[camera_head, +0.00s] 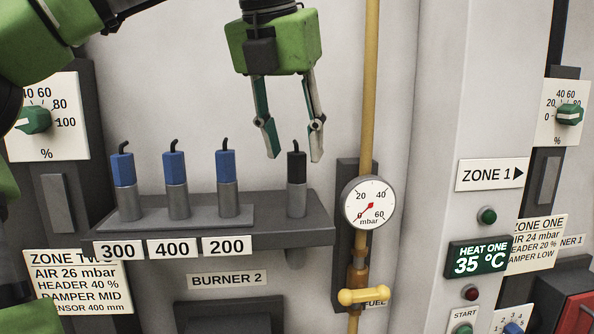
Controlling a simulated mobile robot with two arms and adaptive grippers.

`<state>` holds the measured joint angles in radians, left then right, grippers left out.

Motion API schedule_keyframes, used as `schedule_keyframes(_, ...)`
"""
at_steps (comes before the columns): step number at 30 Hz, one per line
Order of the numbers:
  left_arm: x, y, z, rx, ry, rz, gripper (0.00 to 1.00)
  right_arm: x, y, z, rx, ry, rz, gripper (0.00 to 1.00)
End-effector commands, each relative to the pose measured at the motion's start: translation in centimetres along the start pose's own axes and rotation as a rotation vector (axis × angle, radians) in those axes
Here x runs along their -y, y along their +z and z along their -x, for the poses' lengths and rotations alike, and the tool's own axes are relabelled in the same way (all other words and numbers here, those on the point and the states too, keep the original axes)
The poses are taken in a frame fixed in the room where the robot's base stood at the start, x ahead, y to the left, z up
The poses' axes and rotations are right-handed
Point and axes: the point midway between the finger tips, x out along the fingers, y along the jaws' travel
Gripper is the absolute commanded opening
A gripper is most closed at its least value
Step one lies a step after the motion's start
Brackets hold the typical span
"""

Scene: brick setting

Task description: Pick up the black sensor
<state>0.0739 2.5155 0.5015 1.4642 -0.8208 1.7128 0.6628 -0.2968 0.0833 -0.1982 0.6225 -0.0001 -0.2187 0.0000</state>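The black sensor (297,168) stands upright on the right part of a dark shelf (270,236). It has a black top with a short cable stub and a grey metal lower body. My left gripper (294,156) points down over it, with its two green and grey fingers spread apart. The fingertips are near the height of the sensor's top, one to each side of it in the picture. I cannot tell whether they are level with it in depth. No contact shows. My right gripper is not in view.
Several blue sensors, such as the nearest one (226,165), stand left of the black one above labels 300, 400 and 200. A yellow pipe (371,90) with a pressure gauge (369,204) and a yellow valve handle (364,296) runs close on the right.

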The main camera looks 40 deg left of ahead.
Motion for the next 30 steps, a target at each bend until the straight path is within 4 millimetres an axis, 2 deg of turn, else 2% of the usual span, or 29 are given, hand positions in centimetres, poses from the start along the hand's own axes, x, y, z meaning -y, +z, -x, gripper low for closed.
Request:
schedule_keyframes(3, 0.1, -0.1, -1.2, -0.003, 0.000, -0.002, 0.39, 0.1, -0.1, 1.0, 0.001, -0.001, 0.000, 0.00)
schedule_keyframes(8, 0.1, -0.1, -3.1, -0.002, 0.000, 0.000, 0.39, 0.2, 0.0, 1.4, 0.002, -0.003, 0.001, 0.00)
schedule_keyframes(16, 0.1, -0.1, -3.6, -0.001, 0.000, 0.001, 0.39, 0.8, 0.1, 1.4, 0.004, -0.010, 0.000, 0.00)
schedule_keyframes(17, 0.1, -0.1, -3.6, -0.001, 0.000, 0.001, 0.36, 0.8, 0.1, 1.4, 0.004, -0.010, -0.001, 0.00)
schedule_keyframes(21, 0.1, -0.1, -3.5, 0.000, 0.000, 0.001, 0.00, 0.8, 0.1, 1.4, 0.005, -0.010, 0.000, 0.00)
schedule_keyframes(30, 0.1, -0.1, -3.5, 0.000, 0.000, 0.001, 0.00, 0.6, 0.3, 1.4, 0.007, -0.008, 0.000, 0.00)
